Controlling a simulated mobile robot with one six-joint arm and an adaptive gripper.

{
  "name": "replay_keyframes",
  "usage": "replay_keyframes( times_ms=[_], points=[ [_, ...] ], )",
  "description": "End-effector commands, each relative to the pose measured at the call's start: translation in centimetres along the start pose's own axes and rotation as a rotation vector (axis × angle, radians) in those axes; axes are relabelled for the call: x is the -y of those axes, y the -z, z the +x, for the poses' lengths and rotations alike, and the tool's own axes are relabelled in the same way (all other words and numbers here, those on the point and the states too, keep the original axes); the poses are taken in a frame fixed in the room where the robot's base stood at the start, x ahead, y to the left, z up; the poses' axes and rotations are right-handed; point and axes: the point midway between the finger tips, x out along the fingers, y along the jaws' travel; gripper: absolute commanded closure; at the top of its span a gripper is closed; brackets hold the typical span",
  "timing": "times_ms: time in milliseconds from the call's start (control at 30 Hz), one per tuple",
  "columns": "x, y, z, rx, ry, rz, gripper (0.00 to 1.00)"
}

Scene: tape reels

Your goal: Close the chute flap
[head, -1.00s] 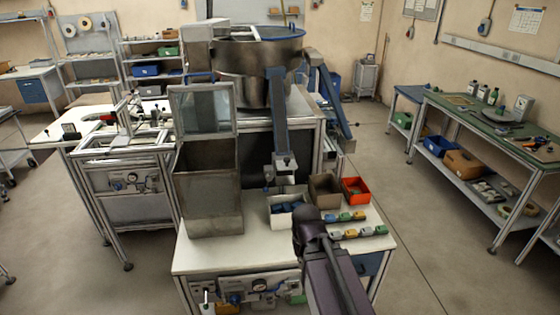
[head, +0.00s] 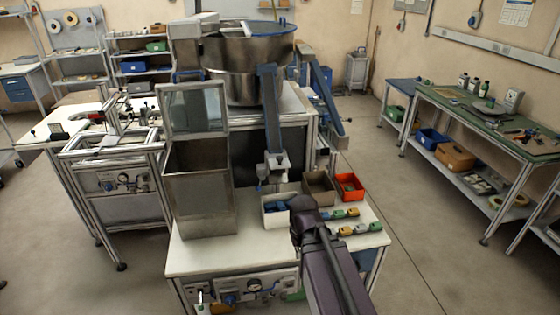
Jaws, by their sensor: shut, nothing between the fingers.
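The chute (head: 200,205) is a tall grey metal box at the left of the white workbench. Its top opening shows dark inside. The chute flap (head: 222,108), a metal frame with a clear or glassy pane, stands raised above the opening at the back, so it is open. My dark purple arm rises from the bottom of the head view to the right of the chute, its rounded joint apart from the flap in the picture. My gripper cannot be made out; it seems hidden beyond the arm.
A white bin (head: 276,214) with blue parts, a brown bin (head: 319,183) and an orange bin (head: 349,184) stand right of the chute. Several small coloured blocks lie on the bench (head: 200,256). A steel bowl feeder (head: 245,75) with a blue ramp (head: 268,105) stands behind. Floor is clear at right.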

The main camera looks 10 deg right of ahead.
Motion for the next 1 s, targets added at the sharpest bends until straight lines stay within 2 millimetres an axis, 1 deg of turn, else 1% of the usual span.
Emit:
replay_keyframes(
  times_ms=[33, 167, 267, 1000],
  points=[
    [0.0, 0.8, -1.1, -0.005, 0.000, 0.000, 1.00],
    [0.1, 2.7, -3.1, -0.022, 0.000, 0.000, 1.00],
    [0.1, 4.6, -5.0, -0.041, 0.000, 0.000, 1.00],
    [0.8, 19.9, -19.8, -0.198, 0.000, 0.003, 1.00]
  ],
)
